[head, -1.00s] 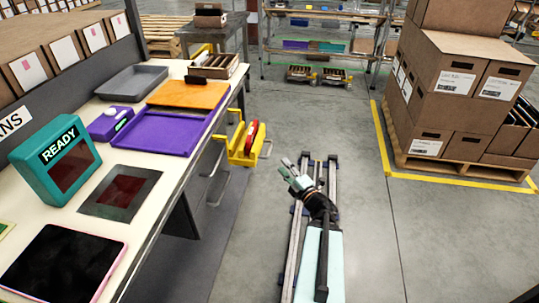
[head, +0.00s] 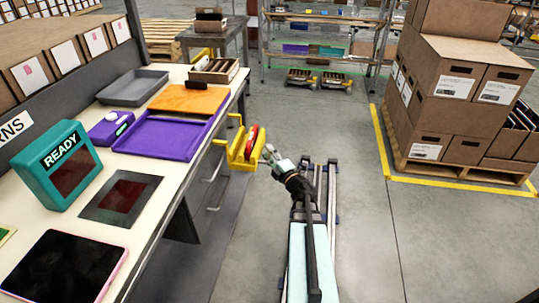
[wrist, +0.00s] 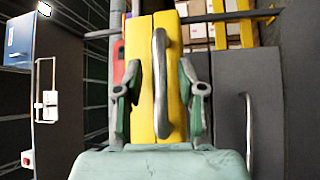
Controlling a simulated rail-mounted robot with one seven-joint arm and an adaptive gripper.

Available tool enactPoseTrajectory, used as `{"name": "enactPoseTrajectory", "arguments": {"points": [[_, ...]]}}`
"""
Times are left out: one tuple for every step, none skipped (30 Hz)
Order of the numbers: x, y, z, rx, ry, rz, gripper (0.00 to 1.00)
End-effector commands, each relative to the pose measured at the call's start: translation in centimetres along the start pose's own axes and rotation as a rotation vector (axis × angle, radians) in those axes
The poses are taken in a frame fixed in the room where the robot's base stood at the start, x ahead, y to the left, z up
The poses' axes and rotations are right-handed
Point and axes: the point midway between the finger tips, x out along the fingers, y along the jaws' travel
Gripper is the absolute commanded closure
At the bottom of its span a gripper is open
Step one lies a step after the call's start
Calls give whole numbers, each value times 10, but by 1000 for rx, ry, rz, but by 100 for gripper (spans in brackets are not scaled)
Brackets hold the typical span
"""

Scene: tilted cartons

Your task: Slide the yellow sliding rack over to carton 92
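The yellow sliding rack (head: 236,155) hangs at the right side of the workbench, with a red item in it. In the wrist view the rack (wrist: 143,65) is straight ahead, with an upright grey bar handle (wrist: 161,85) on its face. My gripper (head: 268,153) is just right of the rack in the head view. In the wrist view my gripper (wrist: 160,75) is open, one finger on each side of the handle, with gaps between. I cannot tell if the handle is within the fingers' depth. Carton numbers are not readable, so I cannot pick out carton 92.
Labelled cartons (head: 68,52) stand in a row above the workbench (head: 175,172). Grey drawer handles (head: 212,166) stick out below the bench top. Stacked cartons on a pallet (head: 455,90) stand at right. The floor between is clear.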

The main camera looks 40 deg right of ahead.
Motion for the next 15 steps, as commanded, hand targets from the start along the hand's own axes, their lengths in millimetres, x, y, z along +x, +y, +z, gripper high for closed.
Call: {"name": "enactPoseTrajectory", "arguments": {"points": [[0,0,0,0,0,0,68],[0,0,0,0,0,0,78],[0,0,0,0,0,0,93],[0,0,0,0,0,0,100],[0,0,0,0,0,0,100],[0,0,0,0,0,0,100],[0,0,0,0,0,0,100],[0,0,0,0,0,0,100],[0,0,0,0,0,0,100],[0,0,0,0,0,0,100],[0,0,0,0,0,0,100],[1,0,1,0,0,0,100],[1,0,2,0,0,0,100],[2,0,2,0,0,0,100],[4,0,4,0,0,0,100]]}}
